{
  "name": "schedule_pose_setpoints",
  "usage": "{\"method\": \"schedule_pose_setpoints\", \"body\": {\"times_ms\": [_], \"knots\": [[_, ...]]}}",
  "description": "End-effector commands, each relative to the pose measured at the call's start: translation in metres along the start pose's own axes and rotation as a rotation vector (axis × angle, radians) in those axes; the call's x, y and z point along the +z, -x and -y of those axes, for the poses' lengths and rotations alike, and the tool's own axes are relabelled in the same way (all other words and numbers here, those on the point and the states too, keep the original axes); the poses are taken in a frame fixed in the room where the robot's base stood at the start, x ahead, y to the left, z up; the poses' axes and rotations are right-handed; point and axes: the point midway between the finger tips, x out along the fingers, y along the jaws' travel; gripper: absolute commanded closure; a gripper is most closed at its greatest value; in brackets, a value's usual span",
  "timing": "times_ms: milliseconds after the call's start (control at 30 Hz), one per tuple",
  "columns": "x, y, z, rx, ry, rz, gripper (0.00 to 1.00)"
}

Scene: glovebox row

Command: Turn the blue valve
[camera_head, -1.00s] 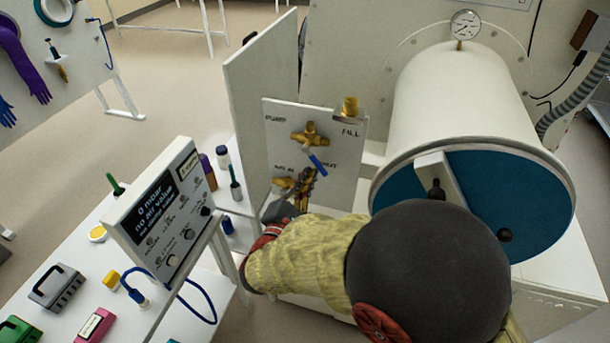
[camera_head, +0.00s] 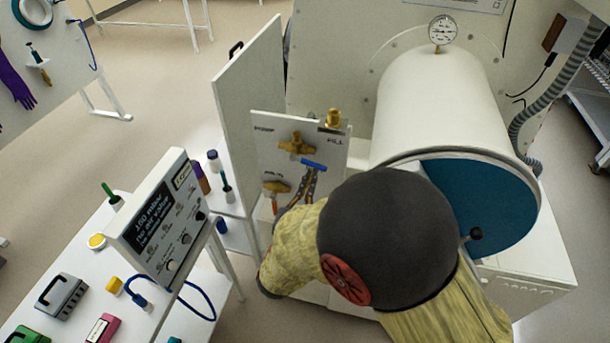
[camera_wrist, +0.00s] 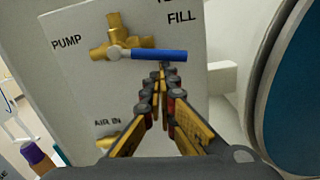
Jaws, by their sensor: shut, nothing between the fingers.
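The blue valve has a blue lever (camera_head: 314,165) on a brass body (camera_head: 296,144), mounted on a white panel (camera_head: 262,128) marked PUMP and FILL. In the wrist view the blue lever (camera_wrist: 158,55) lies roughly level, pointing right from the brass body (camera_wrist: 112,38). My gripper (camera_wrist: 163,69) is shut and empty, its fingertips right below the middle of the lever; I cannot tell whether they touch it. In the head view my gripper (camera_head: 310,175) shows just below the lever, partly hidden behind my arm.
A second brass valve (camera_head: 277,187) sits lower on the panel, by AIR IN. A large white cylinder (camera_head: 435,105) with a blue end stands to the right. A control box (camera_head: 160,215) and a table (camera_head: 70,250) with small items are on the left.

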Motion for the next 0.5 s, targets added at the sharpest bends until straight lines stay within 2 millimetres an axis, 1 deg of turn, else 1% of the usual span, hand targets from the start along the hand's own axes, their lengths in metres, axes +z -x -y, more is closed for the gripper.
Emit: {"method": "schedule_pose_setpoints", "body": {"times_ms": [33,100,500], "knots": [[0.0039,-0.0004,0.0009,0.001,0.027,0.000,1.00],[0.0055,-0.0004,0.0019,0.003,0.051,0.001,1.00],[0.0094,-0.0004,0.0048,0.003,0.045,0.000,1.00]]}}
